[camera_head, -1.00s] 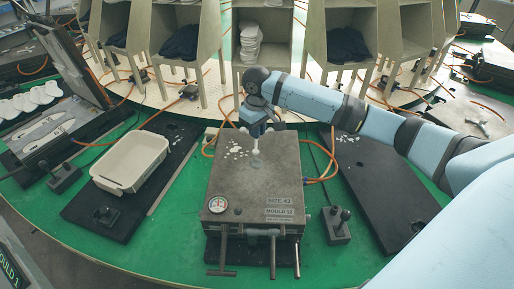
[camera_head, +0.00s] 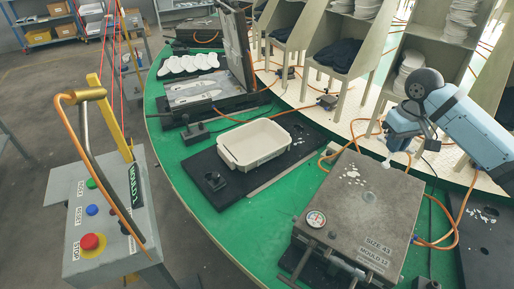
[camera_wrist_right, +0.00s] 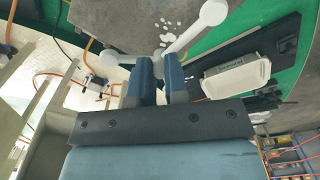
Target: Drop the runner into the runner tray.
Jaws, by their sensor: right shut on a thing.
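The runner (camera_head: 387,163) is a small white piece; in the right wrist view it is a white bar with rounded ends (camera_wrist_right: 211,14). My right gripper (camera_head: 394,149) is shut on it, holding it above the back edge of the closed grey mould (camera_head: 355,205). The blue fingers (camera_wrist_right: 160,68) hide its middle in the wrist view. The runner tray (camera_head: 255,143) is a cream, open, rectangular tray, left of the gripper and apart from it; it looks empty. It also shows in the wrist view (camera_wrist_right: 237,78). My left gripper is not in view.
The tray stands on a black base plate (camera_head: 205,173) on the green carousel. An open mould (camera_head: 205,95) with white insoles is behind it. A control box (camera_head: 105,215) with buttons stands at the left. Wooden bins (camera_head: 345,45) line the back, and orange hoses run near the gripper.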

